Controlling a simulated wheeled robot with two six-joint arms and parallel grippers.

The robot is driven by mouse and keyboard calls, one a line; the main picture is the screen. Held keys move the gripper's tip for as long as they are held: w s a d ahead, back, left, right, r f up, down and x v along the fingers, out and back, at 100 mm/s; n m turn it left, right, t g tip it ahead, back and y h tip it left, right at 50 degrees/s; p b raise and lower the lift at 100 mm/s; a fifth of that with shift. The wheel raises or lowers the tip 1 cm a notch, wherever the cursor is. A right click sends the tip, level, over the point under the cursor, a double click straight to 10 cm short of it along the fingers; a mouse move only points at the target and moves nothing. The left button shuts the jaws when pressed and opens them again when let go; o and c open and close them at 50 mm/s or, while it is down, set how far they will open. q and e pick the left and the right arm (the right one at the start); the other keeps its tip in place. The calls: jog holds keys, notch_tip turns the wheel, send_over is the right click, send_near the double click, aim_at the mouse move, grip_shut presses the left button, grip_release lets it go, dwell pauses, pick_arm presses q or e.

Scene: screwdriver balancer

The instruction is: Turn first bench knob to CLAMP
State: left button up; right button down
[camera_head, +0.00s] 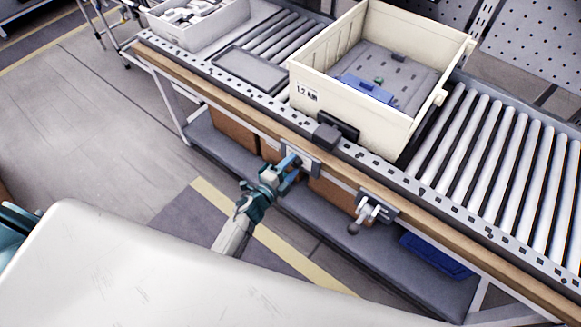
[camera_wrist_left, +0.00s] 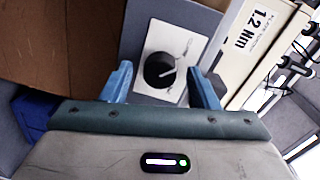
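The first bench knob (camera_wrist_left: 160,70) is a round black dial with a white pointer line, on a white plate (camera_wrist_left: 187,45) with small print I cannot read. In the left wrist view it lies between and just beyond my left gripper's (camera_wrist_left: 165,88) two blue fingers, which stand apart with nothing held. In the head view my left gripper (camera_head: 288,165) is at the white plate (camera_head: 306,156) on the bench's front rail, and the fingers hide the knob. Whether a finger touches the knob I cannot tell. My right gripper is not in view.
A second bracket with a ball-ended lever (camera_head: 368,213) sticks out right of my left gripper. A cream crate (camera_head: 313,98) labelled 1.2 Nm stands on the bench above, beside the rollers (camera_head: 500,165). A small black box (camera_head: 326,137) sits on the rail nearby.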

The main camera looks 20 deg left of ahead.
pick_arm(q)
jog(key=b+v, duration=0.1)
jog(key=v, duration=0.9)
jog(key=shift+s+b, duration=0.35)
jog(key=shift+s, duration=0.05)
jog(key=shift+a, duration=0.15)
